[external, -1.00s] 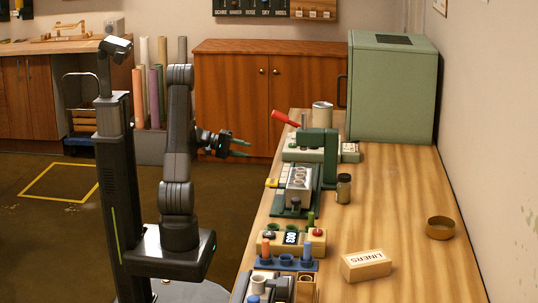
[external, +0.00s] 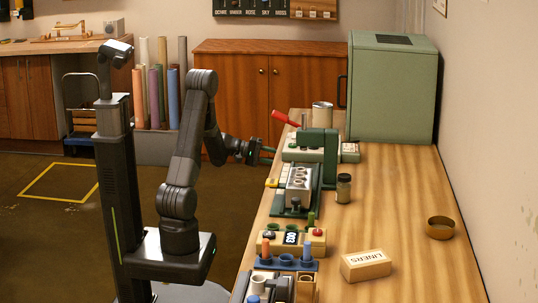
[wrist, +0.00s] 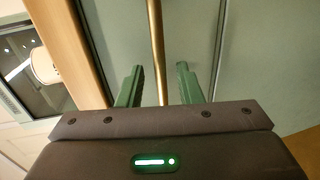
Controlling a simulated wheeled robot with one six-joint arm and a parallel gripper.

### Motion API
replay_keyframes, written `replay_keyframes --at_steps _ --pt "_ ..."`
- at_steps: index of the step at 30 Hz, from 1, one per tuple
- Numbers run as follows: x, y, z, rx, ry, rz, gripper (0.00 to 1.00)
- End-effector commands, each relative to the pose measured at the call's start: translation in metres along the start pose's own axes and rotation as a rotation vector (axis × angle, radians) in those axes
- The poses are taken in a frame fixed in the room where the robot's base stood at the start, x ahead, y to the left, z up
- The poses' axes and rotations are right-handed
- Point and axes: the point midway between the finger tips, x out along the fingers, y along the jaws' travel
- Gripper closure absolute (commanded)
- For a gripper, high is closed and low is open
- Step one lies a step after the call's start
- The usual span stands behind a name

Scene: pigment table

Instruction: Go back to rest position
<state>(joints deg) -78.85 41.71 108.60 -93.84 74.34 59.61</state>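My gripper (external: 272,155) is at the left edge of the wooden table in the external view, beside the pale green-and-white press with a red lever (external: 285,118). In the wrist view its two green fingers (wrist: 160,82) are apart, with a clear gap between them. Nothing is seen gripped. A brass-coloured bar shows behind the gap; I cannot tell what it belongs to or how far off it is. My arm is bent and reaches right, towards the table.
Blue holders (external: 287,263) stand at the front.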

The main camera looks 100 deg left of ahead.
Motion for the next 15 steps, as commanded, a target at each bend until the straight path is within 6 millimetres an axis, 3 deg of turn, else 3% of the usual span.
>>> replay_keyframes --at_steps 15 --pt "-0.076 -0.012 -0.001 -0.003 0.004 -0.001 0.68"
